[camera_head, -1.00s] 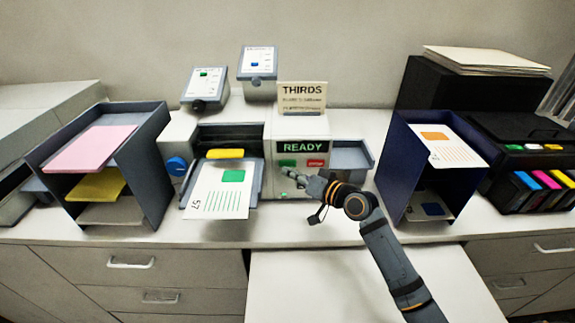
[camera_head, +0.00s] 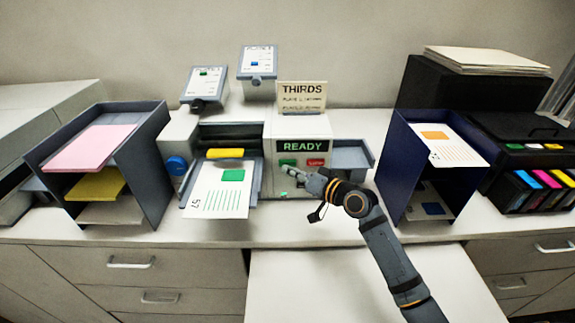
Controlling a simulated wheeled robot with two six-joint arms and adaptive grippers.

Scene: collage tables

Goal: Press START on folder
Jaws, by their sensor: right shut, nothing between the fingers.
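The folder (camera_head: 255,160) is a light grey machine at the middle of the counter. Its dark display (camera_head: 304,147) reads READY in green letters. Below the display are a green button (camera_head: 287,163) and a red button (camera_head: 315,162). A printed sheet (camera_head: 218,190) with a green block lies on the folder's feed tray, under a yellow bar (camera_head: 225,153). My right gripper (camera_head: 291,169) is shut and empty, with its tips just below and in front of the green button. I cannot tell whether they touch the machine. My left gripper is not in view.
A blue-grey shelf rack (camera_head: 158,150) with pink and yellow paper stands left. A dark blue rack (camera_head: 395,165) with printed sheets stands right, beside a black printer (camera_head: 515,130) with coloured cartridges. A THIRDS sign (camera_head: 302,96) stands on top of the folder. An output tray (camera_head: 352,157) adjoins its right side.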

